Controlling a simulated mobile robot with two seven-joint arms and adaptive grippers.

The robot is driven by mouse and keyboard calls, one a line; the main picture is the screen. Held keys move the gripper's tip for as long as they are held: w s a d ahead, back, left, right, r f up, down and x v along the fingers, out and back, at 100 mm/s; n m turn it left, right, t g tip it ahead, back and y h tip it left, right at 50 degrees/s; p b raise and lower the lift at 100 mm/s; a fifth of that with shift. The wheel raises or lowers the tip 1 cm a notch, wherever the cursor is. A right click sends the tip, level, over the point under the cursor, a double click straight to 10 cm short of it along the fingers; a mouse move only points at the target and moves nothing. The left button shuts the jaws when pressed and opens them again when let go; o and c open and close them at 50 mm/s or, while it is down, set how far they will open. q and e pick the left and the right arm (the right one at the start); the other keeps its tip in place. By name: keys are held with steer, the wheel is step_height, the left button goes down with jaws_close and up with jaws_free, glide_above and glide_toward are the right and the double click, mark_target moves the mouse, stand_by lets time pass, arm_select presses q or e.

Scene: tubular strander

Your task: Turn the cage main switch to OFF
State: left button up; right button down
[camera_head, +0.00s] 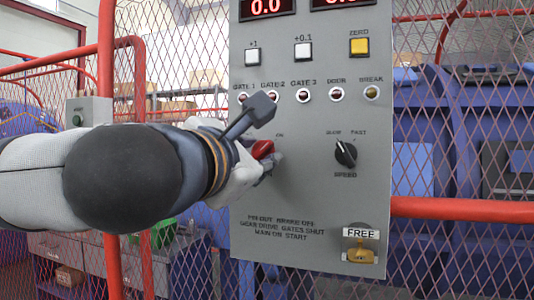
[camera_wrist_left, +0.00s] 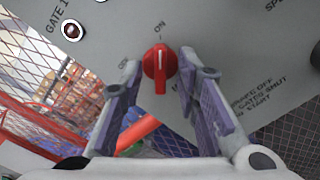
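The cage main switch is a red knob on the grey panel. It shows in the head view (camera_head: 262,149), partly hidden by my left gripper (camera_head: 268,160), and clearly in the left wrist view (camera_wrist_left: 159,70). There, its bar stands upright in the picture, with its upper end towards the ON label; the OFF label is to its upper left side. In the left wrist view my left gripper (camera_wrist_left: 158,62) is open, with one fingertip on each side of the knob and gaps between. Whether it touches the panel I cannot tell. My right gripper is not in view.
The grey panel (camera_head: 310,215) also carries a black speed knob (camera_head: 346,153) to the right, a row of gate lamps above, push buttons and a yellow FREE switch (camera_head: 360,252) below. Red rails (camera_head: 450,208) and mesh fencing flank the panel.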

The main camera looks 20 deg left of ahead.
arm_select(q)
jaws_close()
steer(key=n, duration=0.8)
steer(key=shift+n, duration=0.4)
steer(key=n, duration=0.4)
steer(key=shift+b, duration=0.4)
steer(key=n+b, duration=0.1)
steer(key=n, duration=0.4)
steer(key=shift+b, duration=0.3)
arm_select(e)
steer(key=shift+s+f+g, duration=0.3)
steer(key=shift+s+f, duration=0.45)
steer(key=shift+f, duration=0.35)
arm_select(q)
steer(key=shift+r, duration=0.1)
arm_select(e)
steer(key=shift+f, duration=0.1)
